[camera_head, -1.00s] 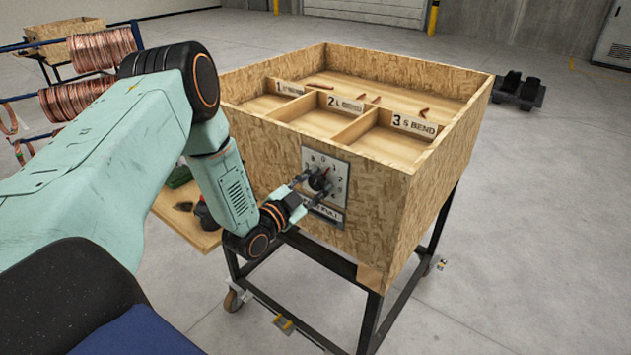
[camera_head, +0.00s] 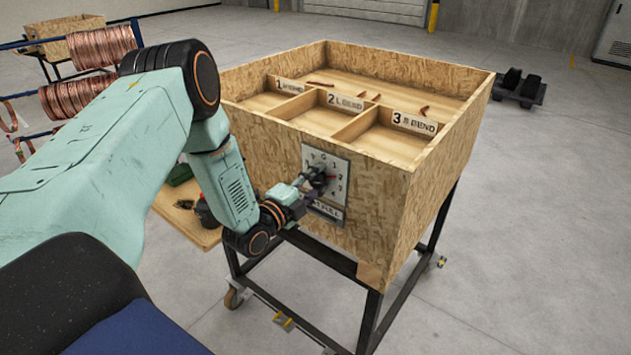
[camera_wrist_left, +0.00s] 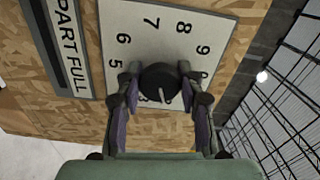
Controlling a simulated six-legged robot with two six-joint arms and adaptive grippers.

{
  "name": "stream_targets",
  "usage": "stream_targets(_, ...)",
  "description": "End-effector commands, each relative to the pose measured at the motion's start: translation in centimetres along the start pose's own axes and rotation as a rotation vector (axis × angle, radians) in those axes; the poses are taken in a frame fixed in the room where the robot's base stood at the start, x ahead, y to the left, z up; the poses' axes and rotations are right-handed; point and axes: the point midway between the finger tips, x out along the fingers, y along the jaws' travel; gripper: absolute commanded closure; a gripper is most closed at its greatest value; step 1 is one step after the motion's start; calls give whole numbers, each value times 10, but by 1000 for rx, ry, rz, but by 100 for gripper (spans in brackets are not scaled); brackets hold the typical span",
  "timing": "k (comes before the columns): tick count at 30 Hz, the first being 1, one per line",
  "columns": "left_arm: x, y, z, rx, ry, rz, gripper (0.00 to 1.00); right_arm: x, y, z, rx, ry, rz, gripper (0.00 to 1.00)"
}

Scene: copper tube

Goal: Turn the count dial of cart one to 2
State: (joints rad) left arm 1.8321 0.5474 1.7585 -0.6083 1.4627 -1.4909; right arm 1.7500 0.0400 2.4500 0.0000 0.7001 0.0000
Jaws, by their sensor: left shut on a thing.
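The count dial is a black round knob (camera_wrist_left: 160,80) on a white number plate (camera_wrist_left: 168,30) fixed to the cart's front wall. My left gripper (camera_head: 312,184) has its two fingers closed on opposite sides of the knob; this also shows in the left wrist view (camera_wrist_left: 159,88). In the head view a red pointer mark on the dial (camera_head: 331,177) points right, toward the digits on the plate's right side. The exact digit is too small to tell. In the wrist view the fingers and palm hide the lower digits. My right gripper is out of view.
The wooden cart (camera_head: 385,215) has compartments labelled 1, 2 and 3 with several small copper pieces. A "PART FULL" label (camera_wrist_left: 65,45) sits beside the plate. Copper coils (camera_head: 78,97) hang on a blue rack at left. A low black dolly (camera_head: 520,90) stands behind right.

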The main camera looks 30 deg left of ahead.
Motion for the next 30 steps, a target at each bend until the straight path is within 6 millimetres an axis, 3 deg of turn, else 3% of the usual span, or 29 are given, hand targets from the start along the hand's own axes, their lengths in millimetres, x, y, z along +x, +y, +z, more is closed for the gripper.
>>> stream_targets(20,1,-2,0,54,-1,-5,94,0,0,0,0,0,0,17)
stream_targets(21,1,-2,0,53,-1,-5,59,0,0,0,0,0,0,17)
stream_targets(28,0,-1,0,52,-1,-3,39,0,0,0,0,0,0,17)
stream_targets(30,0,-1,0,52,0,-2,38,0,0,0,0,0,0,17)
